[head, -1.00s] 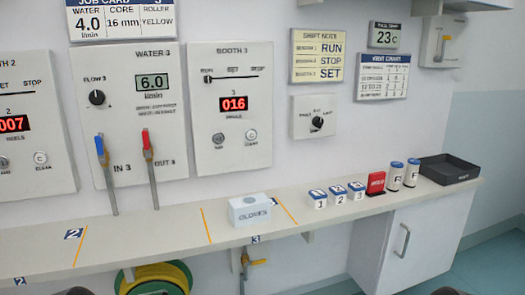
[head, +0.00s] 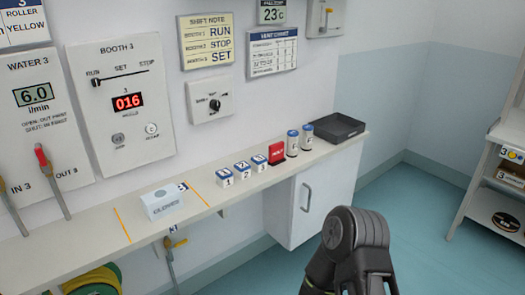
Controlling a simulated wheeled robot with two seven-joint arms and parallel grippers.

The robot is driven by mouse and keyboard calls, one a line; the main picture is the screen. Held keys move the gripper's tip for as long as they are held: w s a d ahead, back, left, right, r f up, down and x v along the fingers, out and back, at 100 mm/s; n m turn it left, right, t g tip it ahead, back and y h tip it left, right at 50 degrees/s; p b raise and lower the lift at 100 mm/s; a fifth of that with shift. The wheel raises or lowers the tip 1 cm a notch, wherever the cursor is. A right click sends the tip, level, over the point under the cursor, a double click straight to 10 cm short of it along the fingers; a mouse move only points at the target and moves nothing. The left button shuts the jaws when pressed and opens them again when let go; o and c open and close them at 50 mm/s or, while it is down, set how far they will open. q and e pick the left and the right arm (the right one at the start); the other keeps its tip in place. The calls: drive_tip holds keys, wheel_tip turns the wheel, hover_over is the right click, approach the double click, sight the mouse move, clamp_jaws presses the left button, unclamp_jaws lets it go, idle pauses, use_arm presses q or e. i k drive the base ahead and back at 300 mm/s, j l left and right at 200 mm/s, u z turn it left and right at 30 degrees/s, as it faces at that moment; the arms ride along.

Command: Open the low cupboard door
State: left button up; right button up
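The low cupboard (head: 283,215) hangs under the right end of the wall counter. Its white door (head: 325,197) looks closed, with a grey vertical bar handle (head: 305,197) near the door's left edge. No fingertips show, so neither gripper is in view. The lower right part of the door is close to my arm in the picture.
On the counter (head: 95,257) stand a glove box (head: 162,204), several small labelled blocks, a red block (head: 276,154), two canisters and a black tray (head: 334,128). A shelf rack (head: 480,185) stands at right. The teal floor (head: 415,220) between is clear.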

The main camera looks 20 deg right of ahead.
sight(327, 185)
drive_tip(key=z, duration=1.55)
drive_tip(key=i+z, duration=0.25)
drive_tip(key=i+l, duration=0.15)
drive_tip(key=i, duration=0.35)
drive_tip(key=i+l, duration=0.15)
drive_tip(key=i, duration=0.35)
